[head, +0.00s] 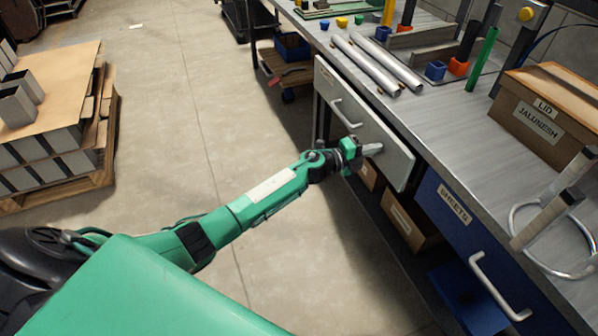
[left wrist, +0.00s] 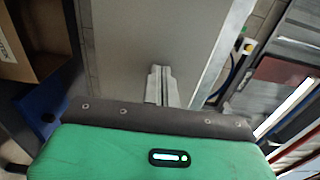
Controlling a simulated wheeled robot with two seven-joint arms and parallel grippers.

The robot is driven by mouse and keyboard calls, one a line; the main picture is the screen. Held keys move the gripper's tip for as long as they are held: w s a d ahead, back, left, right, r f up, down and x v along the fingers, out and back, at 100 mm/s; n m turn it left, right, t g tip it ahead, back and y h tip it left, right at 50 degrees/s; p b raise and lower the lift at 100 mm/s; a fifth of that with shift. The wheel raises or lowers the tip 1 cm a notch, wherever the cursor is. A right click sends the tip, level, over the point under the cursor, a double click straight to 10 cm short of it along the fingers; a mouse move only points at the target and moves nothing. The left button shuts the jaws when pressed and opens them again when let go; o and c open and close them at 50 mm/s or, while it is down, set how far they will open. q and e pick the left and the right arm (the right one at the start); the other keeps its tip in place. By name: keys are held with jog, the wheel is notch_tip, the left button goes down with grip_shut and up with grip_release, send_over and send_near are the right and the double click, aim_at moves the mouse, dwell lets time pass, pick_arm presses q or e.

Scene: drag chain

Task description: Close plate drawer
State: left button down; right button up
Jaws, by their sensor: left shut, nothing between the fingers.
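The plate drawer has a grey front (head: 385,137) with a pale bar handle (head: 346,114), under the workbench top. Its front stands out a little from the bench, and its inside is hidden from view. My left gripper (head: 373,149) is at the lower right part of this front, to the right of the handle, with its fingers shut and empty. In the left wrist view the shut fingers (left wrist: 160,82) point at the plain grey panel (left wrist: 125,40); I cannot tell whether they touch it. My right gripper is not in view.
A blue drawer (head: 452,225) labelled SHEETS is to the right. Cardboard boxes (head: 408,222) stand on a shelf below. The bench top (head: 440,120) holds metal tubes (head: 378,62) and a lidded box (head: 545,110). A loaded pallet (head: 60,200) stands left; the floor between is clear.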

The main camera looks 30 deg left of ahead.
pick_arm(q)
jog(key=x, duration=0.3)
jog(key=shift+w, duration=0.15)
jog(key=shift+r, duration=0.1)
jog(key=shift+d+r, duration=0.1)
jog(key=shift+r, duration=0.1)
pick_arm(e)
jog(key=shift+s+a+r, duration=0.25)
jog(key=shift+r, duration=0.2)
